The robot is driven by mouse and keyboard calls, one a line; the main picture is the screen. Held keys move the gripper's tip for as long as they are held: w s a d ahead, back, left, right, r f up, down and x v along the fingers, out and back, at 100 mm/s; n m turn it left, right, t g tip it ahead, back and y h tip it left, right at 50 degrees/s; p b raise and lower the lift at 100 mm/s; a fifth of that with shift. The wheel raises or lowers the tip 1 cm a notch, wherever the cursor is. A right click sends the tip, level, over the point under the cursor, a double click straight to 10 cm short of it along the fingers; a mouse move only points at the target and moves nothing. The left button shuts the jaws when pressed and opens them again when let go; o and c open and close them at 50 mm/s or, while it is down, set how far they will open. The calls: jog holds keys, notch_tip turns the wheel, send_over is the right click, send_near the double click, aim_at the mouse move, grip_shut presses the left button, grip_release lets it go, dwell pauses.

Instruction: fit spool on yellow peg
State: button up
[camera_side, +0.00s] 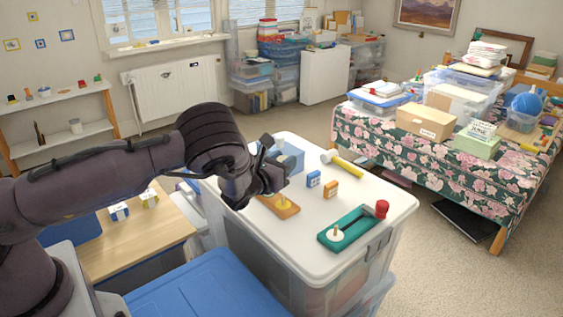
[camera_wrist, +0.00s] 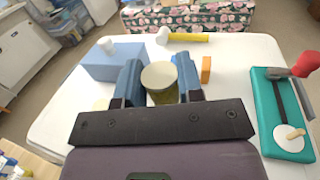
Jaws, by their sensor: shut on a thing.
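My gripper (camera_wrist: 160,82) is shut on a round, pale-topped thing that looks like the spool (camera_wrist: 160,75), with its flat face toward the wrist camera. Something yellowish shows just below it between the fingers. In the side view my gripper (camera_side: 268,182) is over the white lid, and its dark body hides the spool. An orange base (camera_side: 290,211) lies just below the gripper, with a short yellow peg (camera_side: 281,200) standing on it. The gap between spool and peg cannot be told.
A teal board (camera_side: 345,228) with a red-knobbed lever (camera_side: 381,208) and a white disc lies at the front right. The white lid (camera_side: 315,255) is clear at the front.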

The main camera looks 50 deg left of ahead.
send_over(283, 196)
jog(key=shift+s+f, duration=0.1)
jog(key=shift+f, duration=2.8)
jog(key=shift+f, duration=1.45)
jog(key=shift+f, duration=0.3)
jog(key=shift+f, duration=0.2)
jog(key=o, duration=1)
jog(key=v, duration=1.3)
